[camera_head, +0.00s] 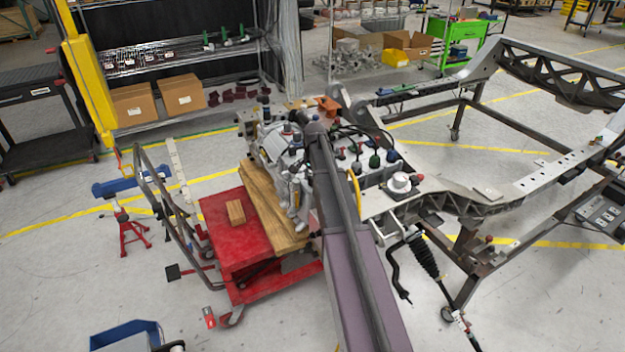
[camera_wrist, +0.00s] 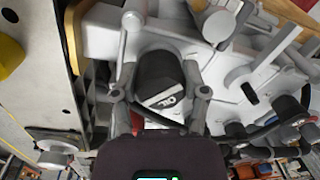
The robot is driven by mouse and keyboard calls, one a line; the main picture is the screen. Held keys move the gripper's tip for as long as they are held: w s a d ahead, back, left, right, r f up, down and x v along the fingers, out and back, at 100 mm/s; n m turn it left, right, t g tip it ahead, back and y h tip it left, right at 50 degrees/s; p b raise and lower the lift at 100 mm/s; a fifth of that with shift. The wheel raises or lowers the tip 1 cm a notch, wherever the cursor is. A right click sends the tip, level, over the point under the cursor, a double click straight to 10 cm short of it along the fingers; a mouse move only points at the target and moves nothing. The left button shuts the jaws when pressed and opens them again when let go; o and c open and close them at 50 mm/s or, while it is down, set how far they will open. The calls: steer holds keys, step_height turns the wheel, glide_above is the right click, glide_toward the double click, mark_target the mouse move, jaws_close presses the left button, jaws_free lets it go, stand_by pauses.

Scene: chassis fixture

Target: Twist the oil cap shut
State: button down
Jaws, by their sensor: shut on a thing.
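The oil cap (camera_wrist: 160,78) is a dark, round cap with a pale "OIL" marking, in the middle of the wrist view. My gripper (camera_wrist: 158,70) has one grey finger on each side of the cap and is shut on it. The cap sits at the light grey engine (camera_wrist: 228,70); its seat and thread are hidden, so I cannot tell how tight it is. In the head view the engine (camera_head: 272,142) stands at the centre, and my arm crosses in front of it, hiding the cap and my gripper.
The engine rests on wooden beams (camera_head: 262,205) on a red cart (camera_head: 222,222). A grey chassis frame (camera_head: 520,190) stands close on the right. Fittings and dark hoses (camera_wrist: 235,130) lie close to the right finger.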

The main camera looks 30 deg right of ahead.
stand_by(0.4)
steer(key=shift+w+m, duration=0.15)
steer(key=shift+m, duration=1.85)
jaws_free()
steer(key=shift+w+f, duration=0.1)
steer(key=shift+f, duration=0.05)
step_height(320, 180, up, 7)
steer(key=p, duration=0.7)
